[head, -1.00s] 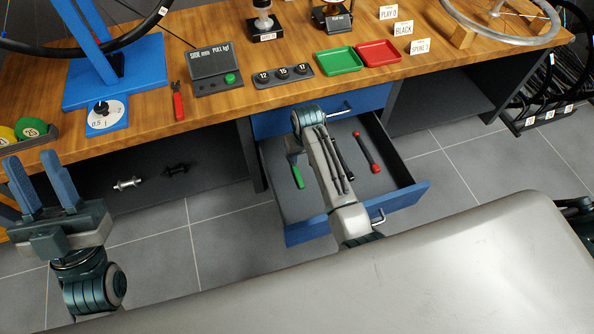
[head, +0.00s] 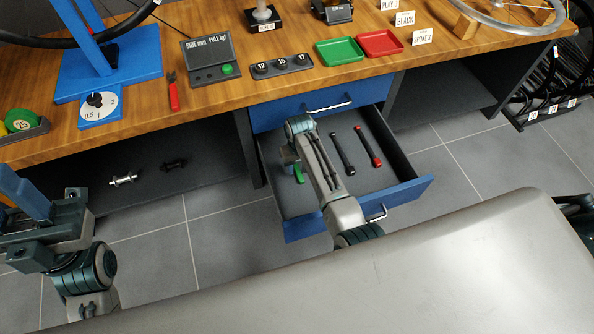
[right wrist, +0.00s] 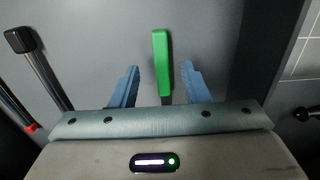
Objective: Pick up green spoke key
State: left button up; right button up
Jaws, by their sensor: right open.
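The green spoke key (head: 299,174) lies in the open blue drawer, partly hidden by my right arm in the head view. In the right wrist view its green handle (right wrist: 161,62) stands between the two blue fingers of my right gripper (right wrist: 160,70). The fingers are open, with a gap on each side of the key. The key's lower end is hidden behind the gripper body. My left gripper (head: 22,195) is at the left edge of the head view, partly cut off, away from the drawer.
A black-handled key (head: 342,150) and a red-handled key (head: 368,146) lie farther right in the drawer (head: 405,198). The drawer walls surround them. The wooden bench (head: 210,105) above carries a green tray (head: 339,51), a red tray (head: 380,43) and a gauge box.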

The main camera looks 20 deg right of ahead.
aim_at(299, 172)
notch_tip(299, 172, down, 3)
jog(key=shift+f+b, duration=0.1)
jog(key=shift+b, duration=0.3)
grip_shut()
jog(key=shift+r, duration=0.25)
